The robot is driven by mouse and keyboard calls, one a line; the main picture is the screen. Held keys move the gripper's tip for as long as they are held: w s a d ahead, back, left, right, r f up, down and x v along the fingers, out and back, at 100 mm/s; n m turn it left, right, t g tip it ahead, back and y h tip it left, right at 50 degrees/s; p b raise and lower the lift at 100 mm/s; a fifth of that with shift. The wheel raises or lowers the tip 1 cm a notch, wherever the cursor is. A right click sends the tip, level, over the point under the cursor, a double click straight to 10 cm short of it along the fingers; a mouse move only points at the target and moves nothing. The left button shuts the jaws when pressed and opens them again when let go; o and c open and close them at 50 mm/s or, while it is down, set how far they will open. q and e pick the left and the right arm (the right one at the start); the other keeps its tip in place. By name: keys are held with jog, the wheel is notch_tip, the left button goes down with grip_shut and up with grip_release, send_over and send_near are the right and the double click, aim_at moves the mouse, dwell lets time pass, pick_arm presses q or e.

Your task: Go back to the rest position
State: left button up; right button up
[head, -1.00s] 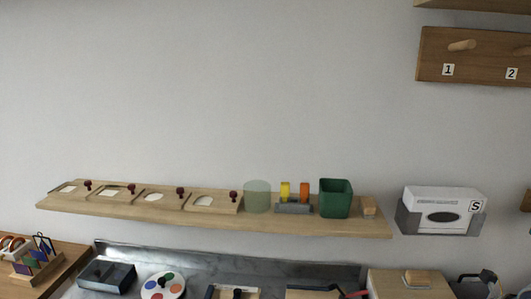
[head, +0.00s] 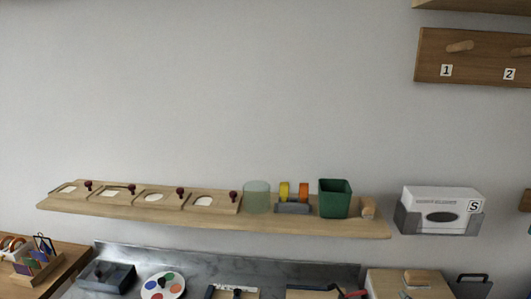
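Neither of my grippers shows in the head view, and no part of my arms can be made out. The view takes in a grey wall, a long wooden shelf (head: 300,222) and the back strip of a work surface (head: 215,257). What my grippers hold, if anything, cannot be seen.
The shelf bears several wooden frames with dark red knobs, a pale green cylinder (head: 257,197), a green bin (head: 335,199) and a small wooden block (head: 368,208). A white box (head: 440,204) sits in a grey wall holder. A numbered peg board (head: 490,60) hangs upper right.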

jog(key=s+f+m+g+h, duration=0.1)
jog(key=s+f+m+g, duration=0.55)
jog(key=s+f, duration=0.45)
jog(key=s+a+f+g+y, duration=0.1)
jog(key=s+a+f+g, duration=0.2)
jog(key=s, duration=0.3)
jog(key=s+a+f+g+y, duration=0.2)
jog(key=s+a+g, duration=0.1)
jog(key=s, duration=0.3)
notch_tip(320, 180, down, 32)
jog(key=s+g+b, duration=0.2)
jog(key=b, duration=0.3)
pick_arm(q)
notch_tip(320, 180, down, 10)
jog(key=b, duration=0.5)
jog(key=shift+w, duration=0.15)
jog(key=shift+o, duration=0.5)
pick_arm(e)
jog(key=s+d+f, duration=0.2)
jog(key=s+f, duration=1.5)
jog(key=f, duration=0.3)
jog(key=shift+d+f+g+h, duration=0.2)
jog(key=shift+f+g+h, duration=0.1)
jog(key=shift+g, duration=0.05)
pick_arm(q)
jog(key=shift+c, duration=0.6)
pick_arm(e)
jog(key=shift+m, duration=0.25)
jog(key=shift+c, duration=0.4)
